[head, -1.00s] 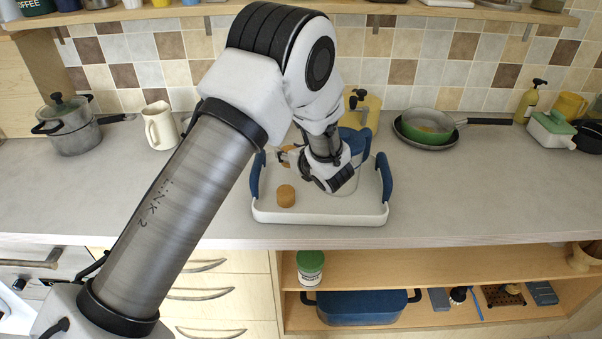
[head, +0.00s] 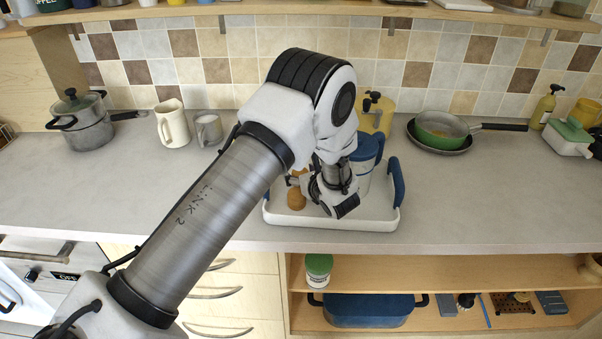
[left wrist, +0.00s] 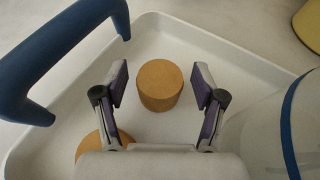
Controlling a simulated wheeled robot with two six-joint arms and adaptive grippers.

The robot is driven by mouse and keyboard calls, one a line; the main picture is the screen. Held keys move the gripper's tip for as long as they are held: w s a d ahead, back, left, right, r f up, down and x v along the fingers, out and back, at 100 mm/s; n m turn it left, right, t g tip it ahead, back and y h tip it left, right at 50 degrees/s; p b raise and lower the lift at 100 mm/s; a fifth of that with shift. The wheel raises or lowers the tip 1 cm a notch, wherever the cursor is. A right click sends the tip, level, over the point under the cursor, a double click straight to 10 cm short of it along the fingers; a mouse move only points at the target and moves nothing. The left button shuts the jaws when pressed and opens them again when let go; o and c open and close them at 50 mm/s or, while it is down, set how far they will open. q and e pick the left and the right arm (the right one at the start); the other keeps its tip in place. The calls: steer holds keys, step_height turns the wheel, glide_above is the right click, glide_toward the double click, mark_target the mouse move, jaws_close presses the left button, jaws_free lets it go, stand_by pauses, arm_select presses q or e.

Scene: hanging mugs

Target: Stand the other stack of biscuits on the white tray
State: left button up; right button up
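The white tray (head: 330,217) with blue end handles stands on the counter, and its rim also shows in the left wrist view (left wrist: 225,42). One round brown biscuit stack (left wrist: 160,85) stands upright on the tray between the parted fingers of my left gripper (left wrist: 160,78), with gaps on both sides. A second stack (left wrist: 98,145) stands nearer the gripper's base, partly hidden by it. In the head view one stack (head: 296,198) shows in front of my left gripper (head: 304,182); the other is mostly hidden behind the fingers. My right gripper is not in view.
A whitish container with a blue band (left wrist: 268,130) stands on the tray close to the right finger. A yellow canister (head: 376,112) is behind the tray. A green pan (head: 441,127) is to the right; a cream jug (head: 172,124) and a mug (head: 208,128) are to the left.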

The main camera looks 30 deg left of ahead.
arm_select(q)
steer(key=shift+r+p, duration=0.3)
steer(key=p+v, duration=0.3)
steer(key=v, duration=0.8)
steer(key=shift+r, duration=0.15)
steer(key=shift+s+d+p, duration=0.2)
steer(key=shift+d+p, duration=0.15)
steer(key=shift+d, duration=0.1)
